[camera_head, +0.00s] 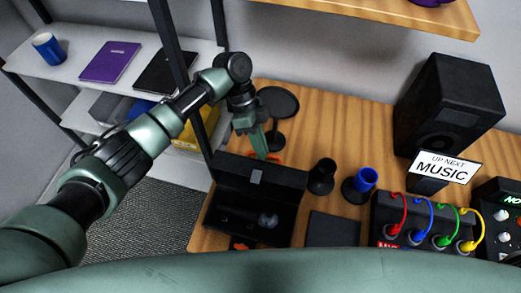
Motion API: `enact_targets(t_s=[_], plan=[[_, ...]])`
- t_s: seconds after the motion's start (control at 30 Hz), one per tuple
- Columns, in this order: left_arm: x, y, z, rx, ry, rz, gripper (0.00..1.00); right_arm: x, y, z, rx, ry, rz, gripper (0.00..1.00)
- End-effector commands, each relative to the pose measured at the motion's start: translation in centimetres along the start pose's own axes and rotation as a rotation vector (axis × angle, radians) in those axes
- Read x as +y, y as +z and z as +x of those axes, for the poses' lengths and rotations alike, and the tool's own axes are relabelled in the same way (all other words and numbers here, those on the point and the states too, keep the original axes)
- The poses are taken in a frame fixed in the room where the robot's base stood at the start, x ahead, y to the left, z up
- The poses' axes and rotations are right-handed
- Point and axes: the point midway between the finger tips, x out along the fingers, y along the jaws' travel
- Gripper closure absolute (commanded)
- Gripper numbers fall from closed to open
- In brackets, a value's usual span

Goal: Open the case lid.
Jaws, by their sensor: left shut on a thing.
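The black case (213,212) stands on the left end of the wooden table. Its lid (281,178) is raised and stands steeply at the back, with a grey patch on its inner face. Inside the case lies a dark microphone (267,220) with a round head. My left gripper (262,153) reaches down from the back left and is shut on the lid at its upper edge. The exact contact of the fingertips is hard to see. My right gripper is not in view.
A round black disc on a stand (278,103) is close behind my left gripper. Right of the case are a black cup (321,177), a blue cup (366,179), a flat dark pad (334,229) and a box with coloured cables (425,222). A black speaker (448,108) stands at the back right.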

Motion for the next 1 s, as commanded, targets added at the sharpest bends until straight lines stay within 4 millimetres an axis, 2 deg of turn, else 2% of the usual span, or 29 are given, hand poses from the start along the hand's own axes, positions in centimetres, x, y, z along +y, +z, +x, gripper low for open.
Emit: enact_targets(t_s=[0.5,0.53,0.6,0.87,1.0], plan=[[-0.2,-0.1,-0.2,0.003,0.015,-0.009,1.0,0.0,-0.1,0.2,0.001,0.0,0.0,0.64],[-0.2,-0.1,-0.2,0.003,0.015,-0.009,0.87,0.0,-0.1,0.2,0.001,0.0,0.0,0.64],[-0.2,-0.1,-0.2,0.003,0.015,-0.009,0.67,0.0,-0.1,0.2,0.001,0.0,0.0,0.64],[-0.2,0.0,-0.1,0.001,0.019,-0.008,0.67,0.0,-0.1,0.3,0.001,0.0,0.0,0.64],[-0.3,0.1,-1.2,0.001,0.017,-0.008,0.67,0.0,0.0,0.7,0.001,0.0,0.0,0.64]])
